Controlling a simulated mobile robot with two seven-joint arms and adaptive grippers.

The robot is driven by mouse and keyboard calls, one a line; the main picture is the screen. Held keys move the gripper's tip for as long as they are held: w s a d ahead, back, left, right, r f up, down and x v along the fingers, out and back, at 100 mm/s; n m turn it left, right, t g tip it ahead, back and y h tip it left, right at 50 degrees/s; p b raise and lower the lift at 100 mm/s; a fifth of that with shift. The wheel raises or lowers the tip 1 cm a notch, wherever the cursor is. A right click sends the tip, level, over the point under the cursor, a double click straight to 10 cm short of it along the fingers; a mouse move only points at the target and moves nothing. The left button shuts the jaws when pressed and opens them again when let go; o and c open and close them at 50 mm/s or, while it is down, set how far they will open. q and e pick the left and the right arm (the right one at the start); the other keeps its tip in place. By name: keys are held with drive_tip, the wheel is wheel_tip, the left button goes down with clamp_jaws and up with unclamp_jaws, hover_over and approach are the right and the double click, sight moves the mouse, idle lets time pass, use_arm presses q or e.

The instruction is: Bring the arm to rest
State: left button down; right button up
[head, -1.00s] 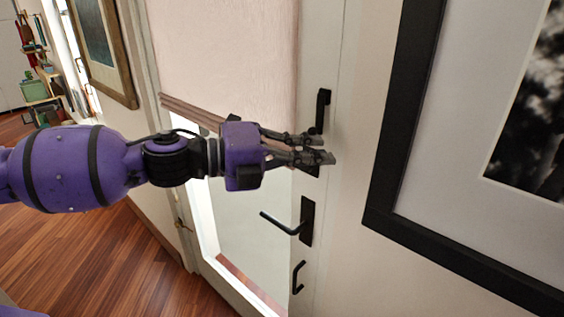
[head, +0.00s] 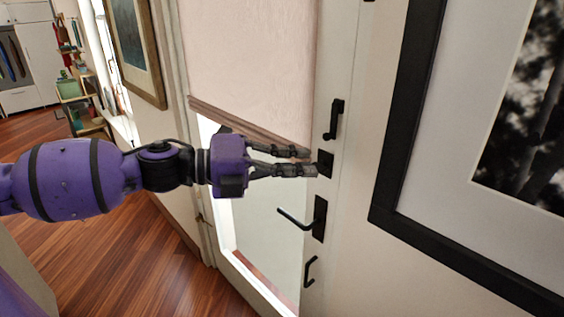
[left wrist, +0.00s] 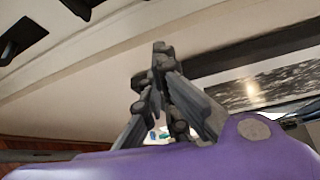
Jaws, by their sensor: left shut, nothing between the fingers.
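My left arm (head: 70,180) is purple with black bands and reaches in from the left in the head view, stretched level in front of a door. My left gripper (head: 312,162) is shut and empty, its fingers pointing right, over the door's edge strip near a black square plate (head: 325,158). In the left wrist view the gripper's fingertips (left wrist: 162,48) are drawn together with nothing between them. I cannot tell from the head view whether the fingers touch the door. My right gripper is not in view.
The door (head: 342,60) carries a black lever handle (head: 297,217), an upper latch (head: 334,120) and a lower pull (head: 309,270). A black-framed picture (head: 400,150) hangs at right. Wooden floor (head: 110,260) lies open at lower left.

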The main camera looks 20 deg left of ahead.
use_arm(q)
drive_tip(key=w+a+f+n+t+y, duration=0.4)
drive_tip(key=a+f+n+t+y, duration=0.1)
drive_tip(key=a+f+n, duration=0.5)
drive_tip(key=s+a+f+n+y, duration=0.2)
drive_tip(key=f+n+y, duration=0.15)
drive_tip(key=f, duration=0.55)
drive_tip(key=s+a+f+n+y, duration=0.1)
drive_tip(key=s+f+n+y, duration=0.15)
drive_tip(key=f+n, duration=0.4)
drive_tip(key=s+d+f+n+g+y, duration=0.1)
drive_tip(key=s+d+f+n+g, duration=0.1)
drive_tip(key=s+f, duration=0.55)
drive_tip(key=s+d+f+n+g+y, duration=0.15)
drive_tip(key=s+f, duration=0.25)
drive_tip(key=f, duration=0.6)
drive_tip(key=s+d+f+n+g, duration=0.1)
drive_tip(key=s+d+f+n, duration=0.2)
drive_tip(key=s, duration=0.4)
drive_tip(key=s+d+f+n+g, duration=0.1)
drive_tip(key=s+d+f+n, duration=0.2)
drive_tip(key=s+d+f, duration=0.3)
drive_tip(key=shift+s+f+n+p, duration=0.25)
drive_tip(key=shift+s+n+p, duration=0.1)
drive_tip(key=shift+s, duration=0.15)
drive_tip(key=shift+g, duration=0.25)
